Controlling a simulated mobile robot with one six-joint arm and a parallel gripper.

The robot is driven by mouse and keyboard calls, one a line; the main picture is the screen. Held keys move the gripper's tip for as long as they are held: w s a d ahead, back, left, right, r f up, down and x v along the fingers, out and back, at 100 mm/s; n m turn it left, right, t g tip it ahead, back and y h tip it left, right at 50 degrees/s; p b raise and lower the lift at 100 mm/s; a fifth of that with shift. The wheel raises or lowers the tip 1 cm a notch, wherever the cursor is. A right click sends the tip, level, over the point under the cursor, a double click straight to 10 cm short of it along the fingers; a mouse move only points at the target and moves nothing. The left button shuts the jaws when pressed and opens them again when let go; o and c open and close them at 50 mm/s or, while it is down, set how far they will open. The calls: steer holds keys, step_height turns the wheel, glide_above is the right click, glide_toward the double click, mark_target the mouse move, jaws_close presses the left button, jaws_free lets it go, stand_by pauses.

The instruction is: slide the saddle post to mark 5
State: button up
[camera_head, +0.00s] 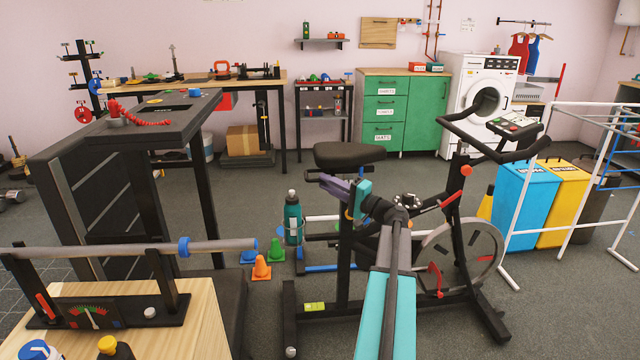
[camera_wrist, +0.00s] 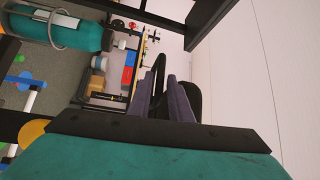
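The exercise bike (camera_head: 440,225) stands in the middle of the head view with its black saddle (camera_head: 348,155) on top. The saddle post (camera_head: 343,262) shows below, its upper part hidden behind my gripper and arm. My gripper (camera_head: 330,184) is just below the saddle, beside the post's upper part. In the wrist view its two purple-grey fingers (camera_wrist: 164,98) stand apart with a gap between them, and a dark part of the bike shows behind. I cannot see them closed on anything. The numbered marks, including mark 5, are not readable.
A teal bottle (camera_head: 292,218) stands left of the bike, with small cones (camera_head: 262,267) near it. A wooden-topped bench with a gauge (camera_head: 90,315) is at the front left. A white drying rack (camera_head: 548,180) and bins (camera_head: 530,205) stand to the right.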

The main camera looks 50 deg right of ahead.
steer(key=shift+w+a+r, duration=0.1)
steer(key=shift+w+r, duration=0.1)
steer(key=shift+w, duration=1.2)
jaws_close()
